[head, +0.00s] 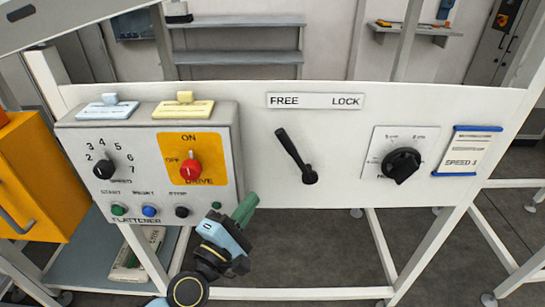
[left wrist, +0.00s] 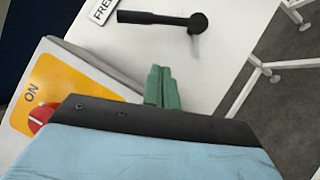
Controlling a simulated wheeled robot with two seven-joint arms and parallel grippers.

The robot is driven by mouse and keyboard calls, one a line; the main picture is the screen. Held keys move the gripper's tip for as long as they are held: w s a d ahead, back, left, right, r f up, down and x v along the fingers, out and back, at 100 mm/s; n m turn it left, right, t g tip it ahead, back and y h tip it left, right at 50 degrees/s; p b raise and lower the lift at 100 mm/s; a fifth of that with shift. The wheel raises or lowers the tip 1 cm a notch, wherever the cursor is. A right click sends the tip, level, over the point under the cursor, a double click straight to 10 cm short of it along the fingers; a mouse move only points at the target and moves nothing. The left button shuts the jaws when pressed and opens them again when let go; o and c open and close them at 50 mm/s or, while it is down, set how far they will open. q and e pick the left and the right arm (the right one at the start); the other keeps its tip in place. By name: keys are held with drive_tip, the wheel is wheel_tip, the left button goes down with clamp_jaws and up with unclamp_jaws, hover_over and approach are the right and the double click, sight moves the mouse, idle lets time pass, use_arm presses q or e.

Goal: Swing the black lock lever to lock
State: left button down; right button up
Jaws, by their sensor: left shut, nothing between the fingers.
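The black lock lever (head: 291,153) is on the white panel (head: 330,125). Its pivot is at the lower right and its handle tilts up and to the left, toward FREE on the FREE/LOCK label (head: 315,101). My left gripper (head: 246,207) is below and left of the lever, its green fingers shut with nothing between them, apart from the lever. In the left wrist view the closed fingers (left wrist: 161,87) point toward the panel, and the lever (left wrist: 160,18) lies beyond them near the top. My right gripper is not in view.
A grey control box (head: 140,205) with a speed knob, red DRIVE knob (head: 190,168) and several buttons juts out left of the lever. A black rotary knob (head: 402,164) and a SPEED 3 card (head: 466,152) sit to the right. The panel around the lever is clear.

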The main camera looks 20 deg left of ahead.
sight(296, 151)
use_arm(q)
drive_tip(key=shift+n+t, duration=0.4)
drive_tip(key=shift+n, duration=0.4)
drive_tip(key=r, duration=0.4)
drive_tip(key=shift+s+d, duration=0.15)
drive_tip(key=shift+s, duration=0.25)
drive_tip(key=shift+w, duration=0.1)
drive_tip(key=p+x, duration=0.2)
drive_tip(key=x, duration=0.7)
drive_tip(key=shift+w+d+p, duration=0.15)
drive_tip(key=shift+w+p, duration=0.15)
drive_tip(key=shift+w, duration=0.05)
drive_tip(key=shift+r, duration=0.2)
